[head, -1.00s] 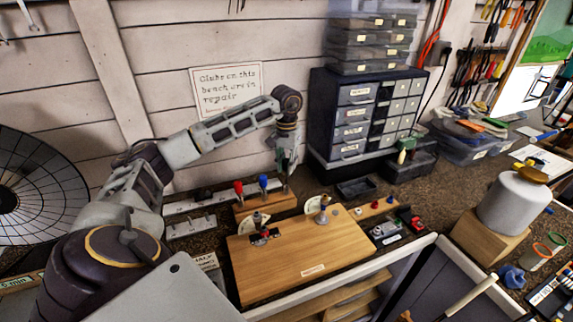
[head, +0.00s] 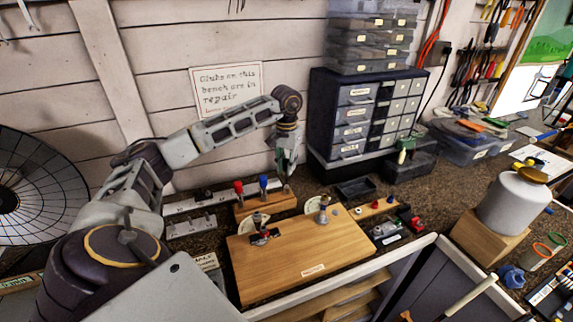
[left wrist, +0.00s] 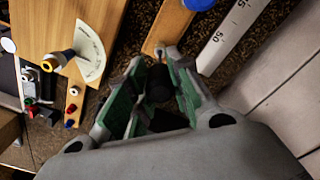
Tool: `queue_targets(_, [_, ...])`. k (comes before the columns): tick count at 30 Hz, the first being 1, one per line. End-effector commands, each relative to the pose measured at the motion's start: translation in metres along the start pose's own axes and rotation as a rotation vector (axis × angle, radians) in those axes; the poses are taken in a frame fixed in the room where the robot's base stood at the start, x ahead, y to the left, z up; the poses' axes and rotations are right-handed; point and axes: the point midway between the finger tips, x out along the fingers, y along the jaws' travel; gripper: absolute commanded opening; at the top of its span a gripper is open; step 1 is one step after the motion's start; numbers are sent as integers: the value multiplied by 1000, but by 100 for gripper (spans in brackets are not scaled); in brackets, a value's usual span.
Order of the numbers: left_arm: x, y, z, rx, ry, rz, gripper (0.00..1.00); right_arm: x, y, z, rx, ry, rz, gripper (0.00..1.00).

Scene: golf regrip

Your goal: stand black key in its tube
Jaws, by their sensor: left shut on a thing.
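My left gripper (head: 286,172) hangs above the right end of the wooden block (head: 252,207) at the back of the bench. In the left wrist view, its green-padded fingers (left wrist: 158,75) are shut on the black key (left wrist: 160,88), whose dark body shows between them. The key's far end is close to the end of the block (left wrist: 168,28); I cannot tell whether it is inside its tube. A red key (head: 239,187) and a blue key (head: 263,182) stand upright in the block. My right gripper is not in view.
A wooden board (head: 310,262) with a red-and-black fixture and an upright post lies in front of the block. A white ruler (head: 205,200) lies behind. A drawer cabinet (head: 362,112) stands to the right of the gripper, with black trays (head: 356,188) below it.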

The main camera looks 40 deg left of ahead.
Motion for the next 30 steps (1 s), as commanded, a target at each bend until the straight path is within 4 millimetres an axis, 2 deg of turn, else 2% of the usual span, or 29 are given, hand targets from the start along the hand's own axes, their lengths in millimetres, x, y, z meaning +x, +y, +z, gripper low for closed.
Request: queue_targets(30, [13,0,0,0,0,-1,0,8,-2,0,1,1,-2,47])
